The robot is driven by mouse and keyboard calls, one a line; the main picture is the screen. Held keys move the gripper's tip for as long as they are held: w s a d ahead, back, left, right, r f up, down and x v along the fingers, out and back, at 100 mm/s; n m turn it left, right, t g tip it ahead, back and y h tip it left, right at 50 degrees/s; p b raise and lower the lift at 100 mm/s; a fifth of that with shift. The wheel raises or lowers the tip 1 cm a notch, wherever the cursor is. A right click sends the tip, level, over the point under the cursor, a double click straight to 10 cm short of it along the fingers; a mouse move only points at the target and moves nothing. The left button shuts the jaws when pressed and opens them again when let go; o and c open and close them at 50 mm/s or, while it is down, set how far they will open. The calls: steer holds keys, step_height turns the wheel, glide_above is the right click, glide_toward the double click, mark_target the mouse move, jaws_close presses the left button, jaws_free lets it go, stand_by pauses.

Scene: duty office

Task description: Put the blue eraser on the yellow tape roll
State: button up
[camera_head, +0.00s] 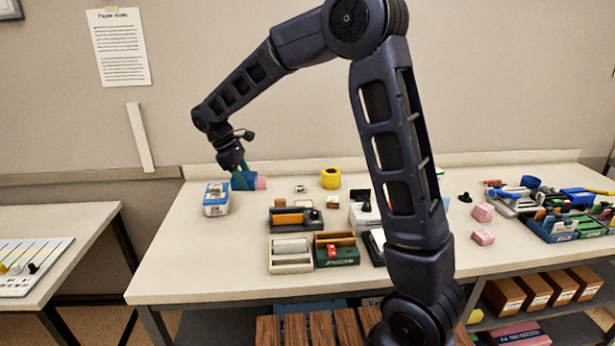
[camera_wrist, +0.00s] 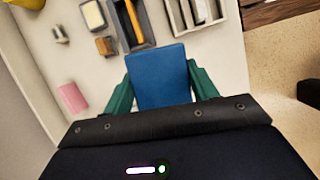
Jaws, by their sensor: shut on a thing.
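My gripper (camera_head: 243,179) is at the left end of the table, its green fingers pointing down. In the wrist view my gripper (camera_wrist: 158,78) is shut on the blue eraser (camera_wrist: 160,72), a flat blue block between the two fingers. In the head view the eraser is mostly hidden by the fingers, and I cannot tell how far it is above the table. The yellow tape roll (camera_head: 331,179) stands at the back of the table, to the right of my gripper and apart from it.
A blue and white box (camera_head: 216,200) stands just left of my gripper; a pink block (camera_head: 261,183) is just right. A dark tray with an orange block (camera_head: 289,219) and other trays lie in front of the roll. Small blocks (camera_head: 333,202) sit near the roll.

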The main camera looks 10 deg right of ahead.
steer(key=w+d+r, duration=0.2)
steer(key=w+d, duration=0.5)
steer(key=w, duration=0.5)
step_height(320, 180, up, 5)
steer(key=n, duration=0.1)
glide_above(335, 171)
steer(key=a, duration=0.2)
steer(key=f, duration=1.9)
steer(key=shift+w+d+f, duration=0.1)
steer(key=shift+d+f, duration=0.1)
steer(key=shift+f, duration=0.1)
steer(key=o, duration=1)
steer(key=shift+f, duration=0.15)
